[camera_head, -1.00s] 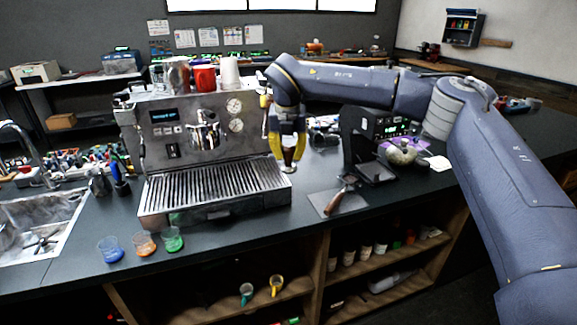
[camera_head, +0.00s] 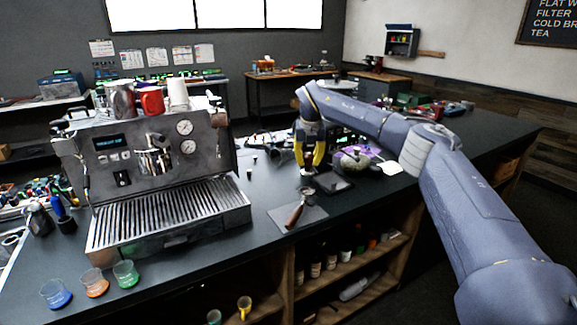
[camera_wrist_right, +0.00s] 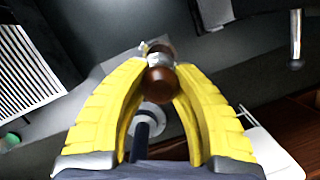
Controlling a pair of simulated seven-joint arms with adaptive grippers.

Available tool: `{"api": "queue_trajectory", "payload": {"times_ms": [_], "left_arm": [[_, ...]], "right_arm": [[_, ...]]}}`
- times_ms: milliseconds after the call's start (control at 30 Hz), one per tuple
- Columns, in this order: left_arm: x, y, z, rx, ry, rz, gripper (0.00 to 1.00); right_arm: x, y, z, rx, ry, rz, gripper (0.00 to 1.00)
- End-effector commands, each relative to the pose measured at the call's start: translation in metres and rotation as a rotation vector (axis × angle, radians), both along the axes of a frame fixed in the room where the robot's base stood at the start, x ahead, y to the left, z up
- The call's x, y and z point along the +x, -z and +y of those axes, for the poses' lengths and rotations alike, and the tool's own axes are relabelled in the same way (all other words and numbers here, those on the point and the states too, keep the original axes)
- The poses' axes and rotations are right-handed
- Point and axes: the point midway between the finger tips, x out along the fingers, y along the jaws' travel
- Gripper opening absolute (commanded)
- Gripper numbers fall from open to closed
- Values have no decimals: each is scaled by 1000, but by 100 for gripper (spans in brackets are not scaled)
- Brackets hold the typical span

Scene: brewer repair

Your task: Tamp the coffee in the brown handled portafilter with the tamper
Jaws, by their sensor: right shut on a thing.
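The portafilter (camera_head: 296,213) lies on a grey mat (camera_head: 311,216) at the counter's front edge, its brown handle pointing toward the front. My right gripper (camera_head: 308,170) points down just behind the portafilter, above the counter. Its yellow fingers are shut on the tamper (camera_head: 308,173), whose silvery lower part shows below the fingertips. In the right wrist view the tamper's round brown knob (camera_wrist_right: 162,82) sits between the fingertips. The fingers partly hide the tamper, and the coffee in the portafilter is too small to make out. My left gripper is not in view.
The espresso machine (camera_head: 152,165) stands at left with cups on top. Small coloured cups (camera_head: 97,283) stand in front of it. A dark scale (camera_head: 332,183) and a bowl-like vessel (camera_head: 354,160) stand right of the gripper. The counter between machine and mat is clear.

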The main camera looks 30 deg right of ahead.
Motion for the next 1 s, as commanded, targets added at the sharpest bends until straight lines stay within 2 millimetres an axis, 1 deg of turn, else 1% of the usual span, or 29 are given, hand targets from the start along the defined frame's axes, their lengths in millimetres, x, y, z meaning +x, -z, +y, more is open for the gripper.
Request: {"api": "queue_trajectory", "payload": {"times_ms": [133,367,1000], "left_arm": [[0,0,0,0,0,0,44],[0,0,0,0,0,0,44],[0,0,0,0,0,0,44]], "right_arm": [[3,-1,-7,1,-59,1,0],[3,3,-7,-1,-105,0,0],[3,51,-6,0,-104,1,0]]}}
